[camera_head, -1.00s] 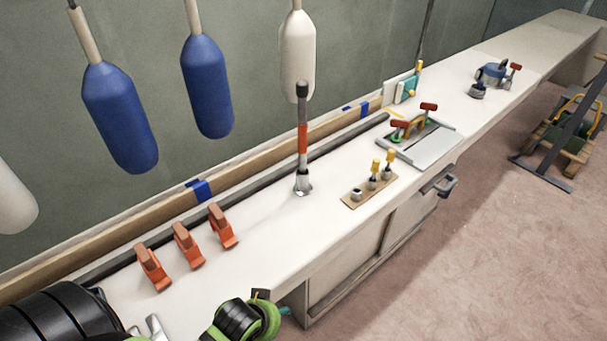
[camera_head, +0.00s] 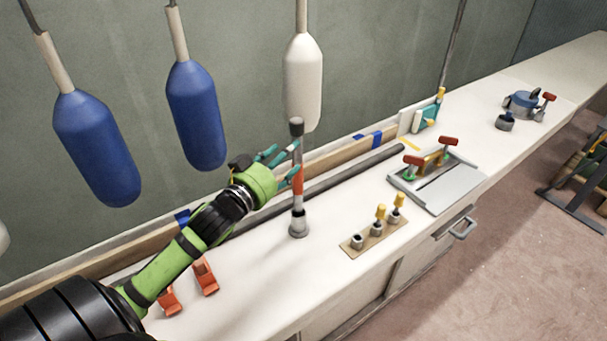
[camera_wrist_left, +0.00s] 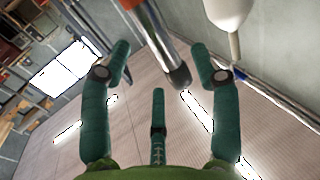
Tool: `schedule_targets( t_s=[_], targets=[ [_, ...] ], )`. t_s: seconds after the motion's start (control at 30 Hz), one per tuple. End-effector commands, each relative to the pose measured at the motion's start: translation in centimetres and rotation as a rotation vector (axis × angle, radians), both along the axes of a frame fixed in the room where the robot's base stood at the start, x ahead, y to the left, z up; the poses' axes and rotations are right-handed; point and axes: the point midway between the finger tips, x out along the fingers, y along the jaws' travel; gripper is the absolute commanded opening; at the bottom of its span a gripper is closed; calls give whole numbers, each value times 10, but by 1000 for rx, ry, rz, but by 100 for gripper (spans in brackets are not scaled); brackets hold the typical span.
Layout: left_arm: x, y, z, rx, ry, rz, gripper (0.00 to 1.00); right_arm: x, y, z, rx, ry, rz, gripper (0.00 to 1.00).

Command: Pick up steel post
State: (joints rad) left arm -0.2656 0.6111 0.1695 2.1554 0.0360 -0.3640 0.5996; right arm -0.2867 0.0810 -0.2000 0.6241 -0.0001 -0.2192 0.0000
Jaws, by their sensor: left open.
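The steel post (camera_head: 298,208) stands upright on the white bench, with an orange band, a dark cap and a flared metal foot. My left gripper (camera_head: 292,162) reaches in from the left at the height of the orange band, its teal fingers open and beside the post. In the left wrist view the post (camera_wrist_left: 164,48) runs between the spread outer fingers of the gripper (camera_wrist_left: 160,62), with a gap visible on both sides. Whether any finger touches it cannot be told. My right gripper is not in view.
Orange clamps (camera_head: 206,276) lie below my left arm. A wooden holder (camera_head: 372,240) with yellow-handled tools and a grey tray (camera_head: 450,185) are right of the post. A white fender (camera_head: 302,80) hangs behind it, blue fenders (camera_head: 195,115) to the left. A dark bar lies along the back.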

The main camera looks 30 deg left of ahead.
Motion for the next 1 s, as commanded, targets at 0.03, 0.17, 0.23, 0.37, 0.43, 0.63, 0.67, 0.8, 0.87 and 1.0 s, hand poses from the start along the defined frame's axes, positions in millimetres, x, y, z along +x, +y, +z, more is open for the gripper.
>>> schedule_targets(
  t_s=[0.03,0.17,0.23,0.37,0.43,0.63,0.67,0.8,0.87,1.0],
  targets=[
    [5,0,2,0,-1,0,62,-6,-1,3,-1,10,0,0],
    [18,-1,3,0,0,1,62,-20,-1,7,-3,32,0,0],
    [27,-1,4,1,1,1,62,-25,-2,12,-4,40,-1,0],
    [46,-2,3,1,2,2,62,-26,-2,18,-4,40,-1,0],
    [54,-2,2,2,3,2,62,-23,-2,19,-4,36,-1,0],
    [61,-2,-1,2,4,1,62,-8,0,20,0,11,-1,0],
    [61,-2,-1,2,4,1,62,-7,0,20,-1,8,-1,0],
    [60,-2,-1,2,5,1,50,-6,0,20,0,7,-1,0],
    [60,-2,-1,2,5,1,26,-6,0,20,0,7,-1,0],
    [60,-3,-1,1,5,1,0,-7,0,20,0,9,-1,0]
  ],
)
